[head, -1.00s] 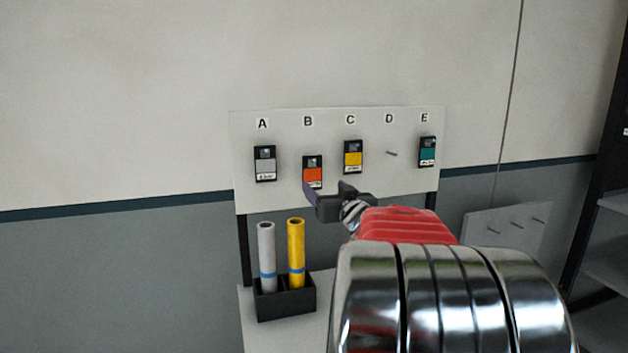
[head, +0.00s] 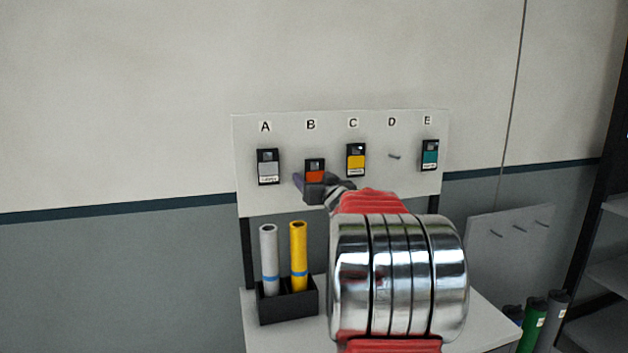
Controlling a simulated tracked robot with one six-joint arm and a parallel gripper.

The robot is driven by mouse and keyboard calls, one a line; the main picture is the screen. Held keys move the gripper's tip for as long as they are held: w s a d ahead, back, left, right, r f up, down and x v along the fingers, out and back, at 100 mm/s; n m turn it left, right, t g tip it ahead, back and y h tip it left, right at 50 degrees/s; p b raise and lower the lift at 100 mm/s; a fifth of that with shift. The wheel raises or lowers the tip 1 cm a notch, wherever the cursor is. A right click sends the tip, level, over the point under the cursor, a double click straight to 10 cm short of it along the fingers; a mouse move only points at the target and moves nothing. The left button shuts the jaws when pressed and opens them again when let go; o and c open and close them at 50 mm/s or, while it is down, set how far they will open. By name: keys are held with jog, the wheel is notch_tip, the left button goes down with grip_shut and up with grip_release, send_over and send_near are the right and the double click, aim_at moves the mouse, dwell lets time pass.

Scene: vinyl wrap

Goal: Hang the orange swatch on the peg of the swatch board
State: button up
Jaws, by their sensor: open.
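The orange swatch (head: 315,176) is a small dark card with an orange field, upright against the swatch board (head: 409,190) below the letter B. Its lower part is hidden behind my gripper (head: 316,182), which is open in front of it. One finger shows left of the swatch; I cannot tell whether the fingers touch it. The peg under D (head: 394,156) is bare. The grey swatch (head: 268,167) under A, the yellow swatch (head: 355,160) under C and the teal swatch (head: 430,155) under E hang on the board. The orange swatch sits lower than its neighbours.
A black holder (head: 288,306) with a grey roll (head: 269,258) and a yellow roll (head: 299,255) stands on the white table (head: 480,318) below the board. A second panel with bare pegs (head: 510,240) leans at the right. Shelves and a green roll (head: 533,325) are further right.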

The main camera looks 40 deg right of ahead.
jog(key=shift+w+d, duration=0.1)
jog(key=shift+w, duration=0.1)
jog(key=shift+c, duration=0.6)
jog(key=c, duration=1)
jog(key=o, duration=1.1)
jog(key=shift+s, duration=0.1)
jog(key=v, duration=1.3)
jog(key=shift+s+a, duration=0.3)
